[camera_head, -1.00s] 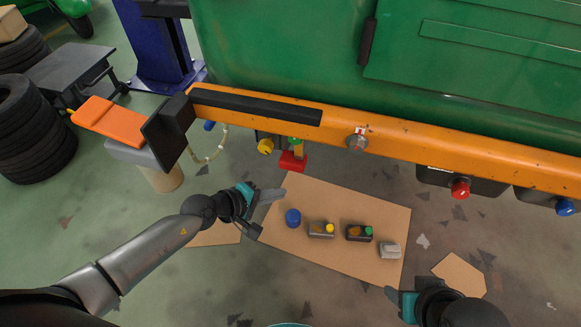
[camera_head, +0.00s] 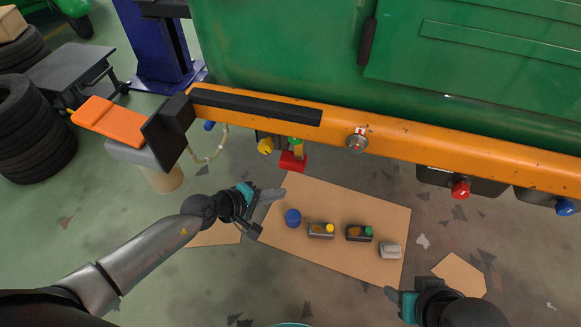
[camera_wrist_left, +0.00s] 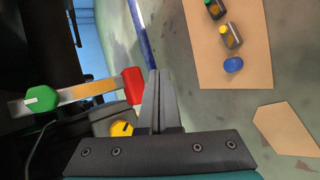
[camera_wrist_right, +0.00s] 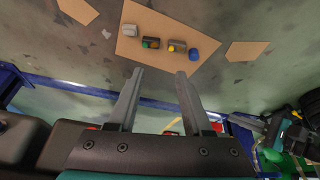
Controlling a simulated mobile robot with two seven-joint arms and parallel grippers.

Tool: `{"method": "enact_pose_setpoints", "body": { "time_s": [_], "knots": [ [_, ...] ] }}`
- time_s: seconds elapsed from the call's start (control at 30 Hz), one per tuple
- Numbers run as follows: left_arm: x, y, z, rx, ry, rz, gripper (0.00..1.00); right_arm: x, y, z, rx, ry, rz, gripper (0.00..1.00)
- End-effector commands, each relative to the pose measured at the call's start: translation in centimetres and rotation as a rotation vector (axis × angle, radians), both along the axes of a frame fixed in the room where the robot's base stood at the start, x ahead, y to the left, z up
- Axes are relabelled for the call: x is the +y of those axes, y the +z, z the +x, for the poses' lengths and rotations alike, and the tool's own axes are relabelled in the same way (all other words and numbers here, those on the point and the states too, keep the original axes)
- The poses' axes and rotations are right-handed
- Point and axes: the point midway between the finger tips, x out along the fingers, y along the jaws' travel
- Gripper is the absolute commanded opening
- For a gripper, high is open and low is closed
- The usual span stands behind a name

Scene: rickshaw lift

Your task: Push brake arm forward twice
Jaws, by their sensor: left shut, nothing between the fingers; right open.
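The brake arm (camera_head: 297,151) hangs under the orange beam of the green vehicle. It has a green knob at its upper part and a red end (camera_head: 292,162). In the left wrist view the arm is a metal bar (camera_wrist_left: 82,92) with a green cap and a red tip (camera_wrist_left: 132,86). My left gripper (camera_head: 279,193) is shut and empty. Its fingertips are below and left of the red end in the head view, and in the left wrist view (camera_wrist_left: 154,75) they are close beside it; contact cannot be told. My right gripper (camera_wrist_right: 160,75) is open and empty, at the lower right of the head view (camera_head: 390,291).
The orange beam (camera_head: 420,145) spans the vehicle above. A yellow knob (camera_head: 265,146) is left of the brake arm. An orange-topped stool (camera_head: 108,120) and tyres stand at the left.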

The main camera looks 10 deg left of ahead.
Motion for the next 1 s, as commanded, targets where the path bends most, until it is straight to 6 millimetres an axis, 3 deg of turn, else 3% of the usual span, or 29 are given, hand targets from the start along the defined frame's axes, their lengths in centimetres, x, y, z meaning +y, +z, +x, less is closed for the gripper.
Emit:
{"method": "enact_pose_setpoints", "body": {
  "time_s": [0.37, 1.0],
  "knots": [
    [0.0, 0.0, -0.1, 0.051, 0.055, -0.068, 0.0, 0.0, -0.3, 0.0, 0.005, 0.0, -0.001, 0.5],
    [-0.1, 0.2, -1.3, 0.606, 0.666, -0.81, 0.0, 0.0, -4.3, 0.1, 0.055, 0.002, -0.007, 0.5]
  ]
}}
